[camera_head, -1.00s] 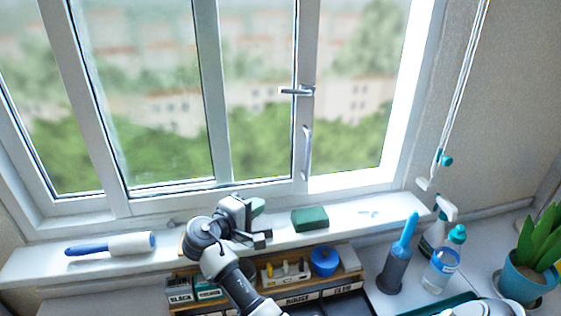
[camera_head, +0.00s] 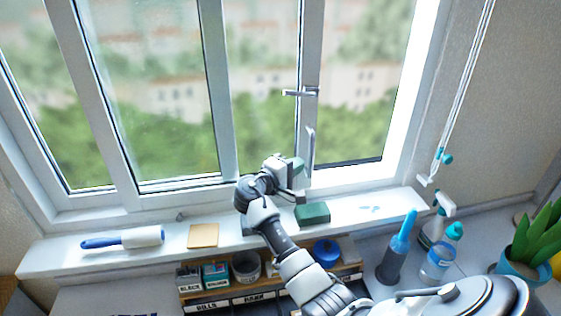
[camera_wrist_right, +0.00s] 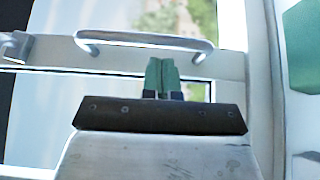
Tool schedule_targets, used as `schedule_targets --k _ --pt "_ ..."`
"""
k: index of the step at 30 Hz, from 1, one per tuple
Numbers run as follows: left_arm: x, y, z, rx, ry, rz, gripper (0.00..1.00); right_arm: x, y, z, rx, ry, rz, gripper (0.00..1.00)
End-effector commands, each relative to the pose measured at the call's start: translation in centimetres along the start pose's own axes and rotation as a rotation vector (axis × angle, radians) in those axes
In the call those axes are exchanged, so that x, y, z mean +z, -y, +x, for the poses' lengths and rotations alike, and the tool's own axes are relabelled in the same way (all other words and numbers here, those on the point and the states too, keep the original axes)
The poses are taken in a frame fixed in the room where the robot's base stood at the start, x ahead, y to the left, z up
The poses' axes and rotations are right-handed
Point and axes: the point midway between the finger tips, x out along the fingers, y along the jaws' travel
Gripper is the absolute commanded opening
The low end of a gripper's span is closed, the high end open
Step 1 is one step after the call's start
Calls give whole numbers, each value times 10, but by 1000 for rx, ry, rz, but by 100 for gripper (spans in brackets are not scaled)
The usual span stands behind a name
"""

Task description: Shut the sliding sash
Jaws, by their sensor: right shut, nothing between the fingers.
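The sliding sash is a white-framed glass pane; its right stile (camera_head: 308,50) stands left of the window's right jamb, with an outdoor view between them. A grey lever latch (camera_head: 300,92) and a curved pull handle (camera_head: 310,150) sit on that stile. The handle (camera_wrist_right: 145,40) also crosses the top of the right wrist view. My right gripper (camera_head: 297,167) is at the stile's foot, just left of the handle's lower end. Its green fingertips (camera_wrist_right: 162,72) are together, empty, near the handle; I cannot tell whether they touch the sash. My left gripper is out of view.
The sill holds a paint roller (camera_head: 125,238), a tan square (camera_head: 203,236) and a green block (camera_head: 312,213). A wooden organizer (camera_head: 345,276) stands below. Bottles (camera_head: 440,262), a caulking tube (camera_head: 395,258) and a potted plant (camera_head: 525,255) are at right. Blind cords (camera_head: 463,90) hang beside the window.

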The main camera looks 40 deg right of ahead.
Motion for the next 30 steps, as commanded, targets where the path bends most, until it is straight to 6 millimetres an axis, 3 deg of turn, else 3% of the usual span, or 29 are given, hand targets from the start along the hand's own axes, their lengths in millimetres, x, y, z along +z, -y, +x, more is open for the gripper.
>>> schedule_targets --k 20,26,30 --pt "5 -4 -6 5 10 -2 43 12 0 14 1 1 0 0" --pt "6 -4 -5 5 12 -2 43 34 0 46 4 6 -1 0" --pt "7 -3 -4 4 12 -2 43 59 0 82 7 9 0 0"
